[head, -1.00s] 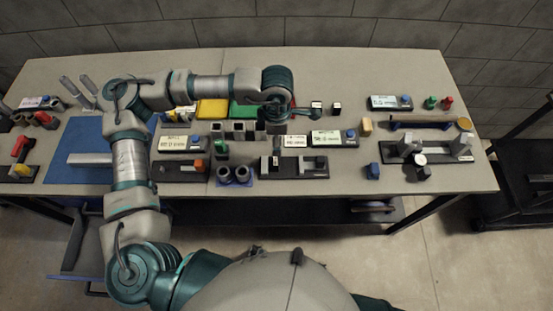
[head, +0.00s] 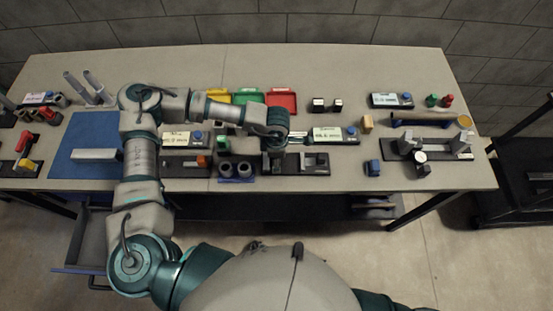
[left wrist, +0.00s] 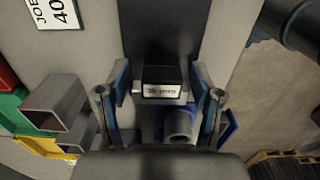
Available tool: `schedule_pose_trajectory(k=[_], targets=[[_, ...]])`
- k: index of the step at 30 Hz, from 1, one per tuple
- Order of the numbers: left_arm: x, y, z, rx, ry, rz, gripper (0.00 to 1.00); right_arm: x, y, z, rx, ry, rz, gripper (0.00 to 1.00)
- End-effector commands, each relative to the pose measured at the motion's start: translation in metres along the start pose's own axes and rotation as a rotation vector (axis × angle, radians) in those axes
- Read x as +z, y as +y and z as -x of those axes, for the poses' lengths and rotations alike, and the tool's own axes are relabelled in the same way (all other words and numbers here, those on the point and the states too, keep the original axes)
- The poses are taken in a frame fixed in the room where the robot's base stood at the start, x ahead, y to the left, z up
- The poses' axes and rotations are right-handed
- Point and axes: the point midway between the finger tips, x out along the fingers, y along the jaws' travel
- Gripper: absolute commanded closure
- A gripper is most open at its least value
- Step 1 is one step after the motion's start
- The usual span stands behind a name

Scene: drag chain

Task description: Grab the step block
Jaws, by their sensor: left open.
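A small block (left wrist: 162,80) with a dark top and a white label on its face sits between my left fingers in the left wrist view. It looks like the step block, but the label is too blurred to read. My left gripper (left wrist: 161,86) is open, with one finger on each side of the block. I cannot tell whether either finger touches it. In the head view, my wrist covers most of this spot above the dark fixture (head: 316,170). My right gripper is not in view.
A blue holder with two grey tubes (head: 237,168) stands left of the fixture. A label stand (head: 327,134) is behind it. Yellow, green and red bins (head: 282,102) are farther back. A blue knob (head: 372,167) stands to the right.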

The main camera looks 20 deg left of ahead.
Motion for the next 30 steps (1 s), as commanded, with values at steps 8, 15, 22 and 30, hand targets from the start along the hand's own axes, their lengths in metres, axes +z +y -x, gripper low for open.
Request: schedule_pose_trajectory(k=[8, 15, 22, 30], targets=[[0.000, 0.000, 0.000, 0.000, 0.000, 0.000, 0.67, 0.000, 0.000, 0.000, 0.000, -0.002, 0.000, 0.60], [0.000, 0.000, 0.001, 0.001, 0.000, 0.000, 1.00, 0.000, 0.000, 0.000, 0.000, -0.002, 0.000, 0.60], [0.000, 0.000, 0.002, 0.001, 0.000, 0.000, 1.00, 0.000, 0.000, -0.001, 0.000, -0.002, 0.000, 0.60], [0.001, 0.000, 0.025, 0.002, -0.003, -0.001, 1.00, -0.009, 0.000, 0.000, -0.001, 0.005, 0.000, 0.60]])
